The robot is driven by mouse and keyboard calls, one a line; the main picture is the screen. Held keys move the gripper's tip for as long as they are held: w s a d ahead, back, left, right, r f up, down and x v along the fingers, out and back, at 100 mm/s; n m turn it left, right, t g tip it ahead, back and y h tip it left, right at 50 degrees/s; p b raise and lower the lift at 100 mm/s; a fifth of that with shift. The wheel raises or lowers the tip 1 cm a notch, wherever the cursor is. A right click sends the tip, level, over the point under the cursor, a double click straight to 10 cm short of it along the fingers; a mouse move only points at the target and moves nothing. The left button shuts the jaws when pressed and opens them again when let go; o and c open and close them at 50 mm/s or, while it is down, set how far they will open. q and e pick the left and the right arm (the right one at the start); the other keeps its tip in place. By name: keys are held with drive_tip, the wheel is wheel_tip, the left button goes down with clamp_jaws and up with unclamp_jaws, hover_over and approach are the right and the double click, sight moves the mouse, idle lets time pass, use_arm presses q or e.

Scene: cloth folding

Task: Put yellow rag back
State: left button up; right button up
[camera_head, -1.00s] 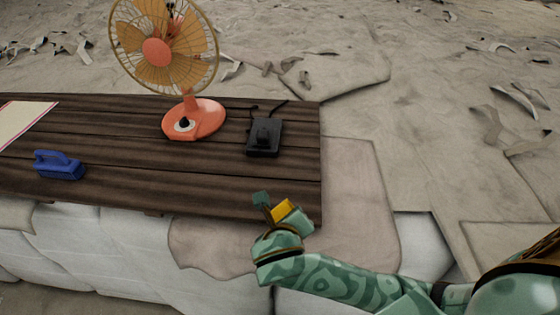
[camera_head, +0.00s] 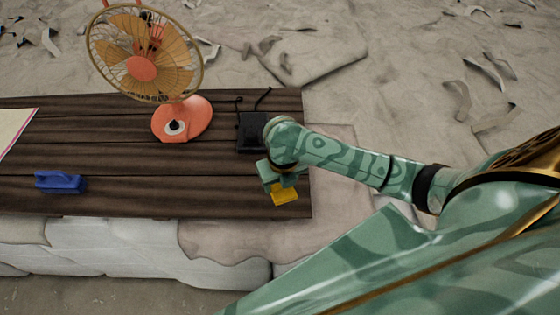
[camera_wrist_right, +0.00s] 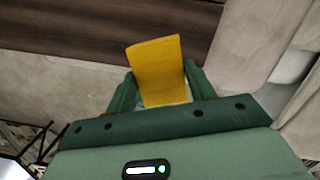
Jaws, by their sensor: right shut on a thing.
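The yellow rag (camera_head: 284,195) is a small flat yellow piece at the right front of the dark wooden table (camera_head: 100,150). My right gripper (camera_head: 280,183) is shut on it, near the table's right front corner. In the right wrist view the rag (camera_wrist_right: 157,68) stands up between the two green fingers of the gripper (camera_wrist_right: 163,92). Its lower end is hidden by the gripper. I cannot tell whether the rag touches the table. My left gripper is not in view.
A black device (camera_head: 250,132) with a cable lies just behind my right wrist. An orange fan (camera_head: 181,120) stands left of it. A blue tool with a handle (camera_head: 60,183) and a pale sheet (camera_head: 14,130) are at the left. The table's front middle is clear.

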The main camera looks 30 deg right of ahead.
drive_tip(key=w+f, duration=0.1)
drive_tip(key=w+d+f, duration=0.1)
drive_tip(key=f, duration=0.1)
drive_tip(key=w+f, duration=0.1)
drive_tip(key=shift+w+d+f, duration=0.1)
drive_tip(key=shift+d+f, duration=0.25)
drive_tip(key=shift+d, duration=0.05)
wheel_tip(320, 180, down, 4)
drive_tip(key=shift+w+d+r, duration=0.1)
drive_tip(key=shift+d+r, duration=0.05)
drive_tip(key=shift+r, duration=0.1)
drive_tip(key=o, duration=0.8)
drive_tip(key=shift+o, duration=0.2)
drive_tip(key=r, duration=0.4)
drive_tip(key=s+r, duration=0.1)
drive_tip(key=r, duration=0.7)
drive_tip(key=shift+s, duration=0.2)
